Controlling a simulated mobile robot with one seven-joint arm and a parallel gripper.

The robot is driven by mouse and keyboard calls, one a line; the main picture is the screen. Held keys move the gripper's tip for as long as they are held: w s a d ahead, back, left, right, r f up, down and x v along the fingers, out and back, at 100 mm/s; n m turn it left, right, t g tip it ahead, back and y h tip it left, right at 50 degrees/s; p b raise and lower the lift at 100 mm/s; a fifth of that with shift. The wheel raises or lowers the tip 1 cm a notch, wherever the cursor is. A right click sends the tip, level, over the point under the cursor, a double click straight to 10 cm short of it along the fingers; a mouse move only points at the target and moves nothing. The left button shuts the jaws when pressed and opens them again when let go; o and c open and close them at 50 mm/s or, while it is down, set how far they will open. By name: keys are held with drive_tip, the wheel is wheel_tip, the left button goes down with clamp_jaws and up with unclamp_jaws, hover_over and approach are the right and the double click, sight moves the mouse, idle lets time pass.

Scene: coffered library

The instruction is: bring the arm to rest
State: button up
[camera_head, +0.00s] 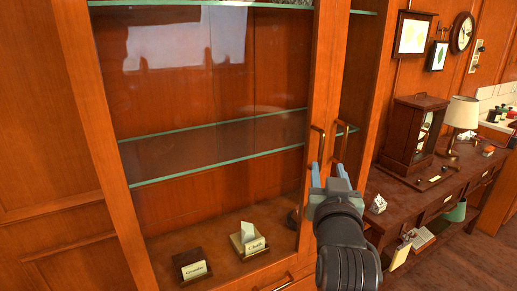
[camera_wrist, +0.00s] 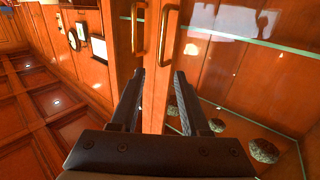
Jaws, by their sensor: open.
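My gripper (camera_head: 328,172) is open in the head view, its two blue-grey fingers pointing up and away in front of the cabinet door handles. Nothing is seen between the fingers. In the wrist view my gripper (camera_wrist: 158,88) shows two dark fingers spread apart, with a wooden door frame and brass handles beyond them. In the wrist view a larger handle (camera_wrist: 165,33) stands above the fingers. I cannot tell whether a finger touches a handle.
The glass-fronted cabinet (camera_head: 84,100) has glass shelves (camera_head: 215,148) and two small card holders, one left (camera_head: 189,264) and one right (camera_head: 247,240), at its bottom. A side table (camera_head: 405,215) with a wooden case (camera_head: 412,132) and a lamp (camera_head: 461,114) stands right. Floor (camera_head: 455,262) shows lower right.

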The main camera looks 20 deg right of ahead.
drive_tip(key=shift+a+r, duration=0.1)
drive_tip(key=s+a+r+n+t+y, duration=0.3)
drive_tip(key=a+r+t, duration=0.3)
drive_tip(key=a+r, duration=1.05)
drive_tip(key=s+a+r+n+t+y+p, duration=0.1)
drive_tip(key=s+a+r+t+y, duration=0.4)
drive_tip(key=s+a+r, duration=0.7)
drive_tip(key=shift+s+a+r+n+t+y, duration=0.3)
drive_tip(key=shift+s+a+r+n+y, duration=0.1)
drive_tip(key=shift+a+r+n, duration=0.45)
